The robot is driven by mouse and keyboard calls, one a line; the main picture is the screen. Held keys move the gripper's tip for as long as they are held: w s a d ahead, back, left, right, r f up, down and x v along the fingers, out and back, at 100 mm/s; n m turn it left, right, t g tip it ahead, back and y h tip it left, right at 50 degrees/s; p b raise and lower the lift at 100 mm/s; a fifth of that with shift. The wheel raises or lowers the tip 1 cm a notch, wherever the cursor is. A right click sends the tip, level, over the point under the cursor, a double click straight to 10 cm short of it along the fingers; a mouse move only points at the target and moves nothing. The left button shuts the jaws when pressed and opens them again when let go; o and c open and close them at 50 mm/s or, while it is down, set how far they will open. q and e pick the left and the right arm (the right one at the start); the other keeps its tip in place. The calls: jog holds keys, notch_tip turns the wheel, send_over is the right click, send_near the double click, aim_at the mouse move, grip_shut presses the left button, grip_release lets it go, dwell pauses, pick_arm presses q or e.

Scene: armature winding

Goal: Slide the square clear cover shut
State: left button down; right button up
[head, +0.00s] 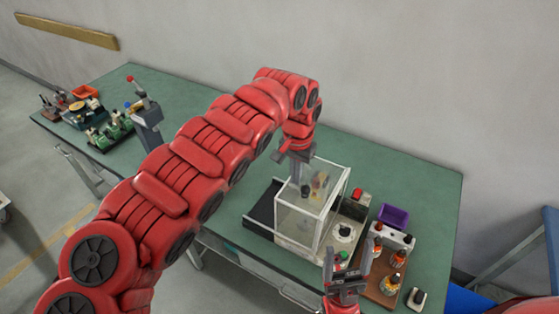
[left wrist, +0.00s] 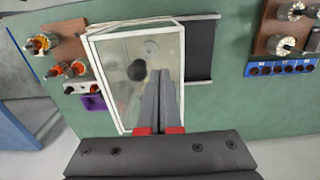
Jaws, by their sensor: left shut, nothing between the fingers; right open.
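The square clear cover (head: 300,220) is a white-framed transparent box on the green table, and it also shows in the left wrist view (left wrist: 111,75). A dark track (head: 262,208) runs out from under its left side; in the left wrist view this dark strip (left wrist: 199,52) is at the cover's right. My left gripper (head: 296,178) points down at the cover's far upper edge, fingers together and empty. In the left wrist view its fingers (left wrist: 160,76) overlap the cover near its right frame; I cannot tell whether they touch it. My right gripper (head: 346,262) is open and empty in front of the cover.
Right of the cover are a grey control box (head: 344,236) with a red button, a purple bin (head: 394,217) and a brown board (head: 384,283) with several knobs. Small machines (head: 110,133) stand at the far left. A wall runs behind the table.

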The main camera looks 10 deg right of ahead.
pick_arm(q)
jog(key=r, duration=0.3)
jog(key=a+r, duration=0.1)
jog(key=shift+w+r, duration=0.15)
jog(key=shift+w, duration=0.2)
